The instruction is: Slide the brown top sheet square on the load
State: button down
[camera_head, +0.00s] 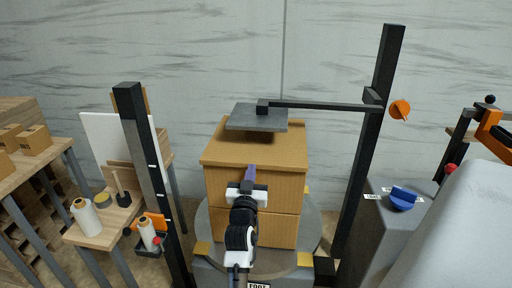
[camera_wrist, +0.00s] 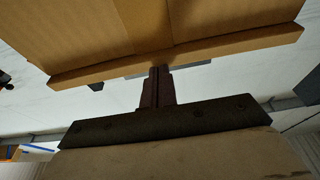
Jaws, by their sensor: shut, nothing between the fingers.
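The brown top sheet (camera_head: 215,154) lies on top of the load of stacked cardboard boxes (camera_head: 281,195). Its front edge sticks out a little past the front face, and its left front corner stands out past the box side. In the wrist view the sheet's edge (camera_wrist: 225,45) crosses the picture as a long strip along the cardboard. My gripper (camera_head: 250,170) is shut and empty, in front of the load near the sheet's front edge. In the wrist view its fingers (camera_wrist: 157,75) reach the strip; I cannot tell whether they touch.
A grey plate (camera_head: 258,118) hangs over the sheet's back part from an arm on the right black post (camera_head: 370,140). The left black post (camera_head: 150,170) stands beside the load. The load rests on a round grey turntable (camera_head: 312,228). Side benches flank it.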

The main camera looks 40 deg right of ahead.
jog(key=shift+w+d, duration=0.3)
jog(key=shift+s+a, duration=0.1)
jog(key=r+b+v, duration=0.1)
jog(key=r+v, duration=0.1)
jog(key=v, duration=0.9)
jog(key=shift+s+a+r, duration=0.3)
jog(key=shift+s+a, duration=0.05)
jog(key=shift+a, duration=0.1)
dwell(0.4)
